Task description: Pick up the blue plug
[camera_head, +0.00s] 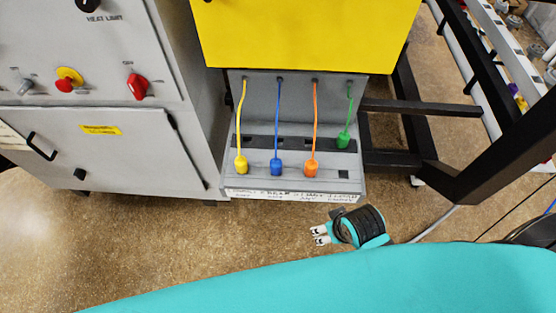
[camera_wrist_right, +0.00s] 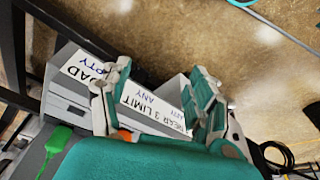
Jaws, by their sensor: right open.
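The blue plug (camera_head: 276,168) stands on the ledge of a grey panel in the head view, with its blue cord running up to the panel's top. It sits between the yellow plug (camera_head: 241,165) and the orange plug (camera_head: 311,169). My right gripper (camera_head: 319,235) is open and empty, below and to the right of the blue plug and apart from it. In the right wrist view my open fingers (camera_wrist_right: 160,82) show in front of the panel's labelled edge. The blue plug cannot be made out there. My left gripper is not in view.
A green plug (camera_head: 343,140) sits farther back at the right of the ledge; it also shows in the wrist view (camera_wrist_right: 61,138). A yellow panel (camera_head: 305,35) overhangs the cords. A grey cabinet (camera_head: 105,150) stands left, a black frame (camera_head: 480,158) right. Floor in front is clear.

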